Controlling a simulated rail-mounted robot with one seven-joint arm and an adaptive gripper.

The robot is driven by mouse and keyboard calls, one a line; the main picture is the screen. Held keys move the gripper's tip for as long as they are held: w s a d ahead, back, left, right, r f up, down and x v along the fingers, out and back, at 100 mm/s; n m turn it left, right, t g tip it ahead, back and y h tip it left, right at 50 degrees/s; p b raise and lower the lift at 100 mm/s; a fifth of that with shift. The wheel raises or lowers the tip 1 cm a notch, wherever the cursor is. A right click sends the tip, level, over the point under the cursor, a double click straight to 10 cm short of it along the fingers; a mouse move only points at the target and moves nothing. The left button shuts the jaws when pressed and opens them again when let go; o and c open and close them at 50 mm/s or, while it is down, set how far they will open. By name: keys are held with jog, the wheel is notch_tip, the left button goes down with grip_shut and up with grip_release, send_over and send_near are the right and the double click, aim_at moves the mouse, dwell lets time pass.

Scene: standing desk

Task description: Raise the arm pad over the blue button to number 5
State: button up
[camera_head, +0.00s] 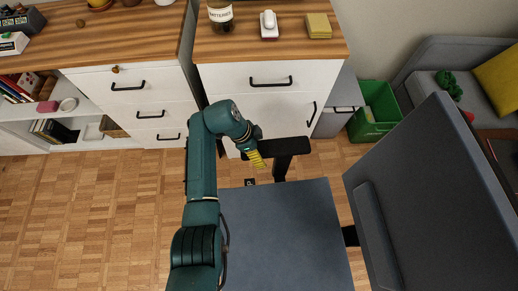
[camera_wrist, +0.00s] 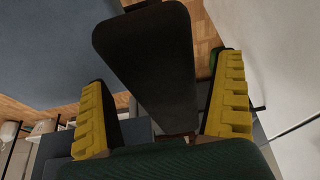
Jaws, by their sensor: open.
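The black arm pad (camera_head: 285,146) is on a post at the far side of the grey chair seat (camera_head: 285,225). My gripper (camera_head: 258,161) is close by the pad's left end, its yellow fingers pointing down. In the wrist view the dark pad (camera_wrist: 148,55) runs between the two spread yellow fingers of my gripper (camera_wrist: 163,78). I cannot tell whether the fingers touch it. My gripper is open and holds nothing that I can see. No blue button or height number can be made out in either view.
The chair's tall grey backrest (camera_head: 440,190) rises at the right. White drawer cabinets (camera_head: 270,78) with wooden tops stand just behind the pad. A green crate (camera_head: 374,112) stands on the floor at the back right. The wooden floor (camera_head: 90,215) at the left is clear.

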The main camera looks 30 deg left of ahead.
jog(key=c, duration=1.3)
jog(key=shift+o, duration=0.2)
notch_tip(320, 180, up, 9)
jog(key=p, duration=0.7)
jog(key=shift+w, duration=0.1)
jog(key=o, duration=1.2)
jog(key=shift+o, duration=0.3)
jog(key=shift+f, duration=0.2)
jog(key=v, duration=1.2)
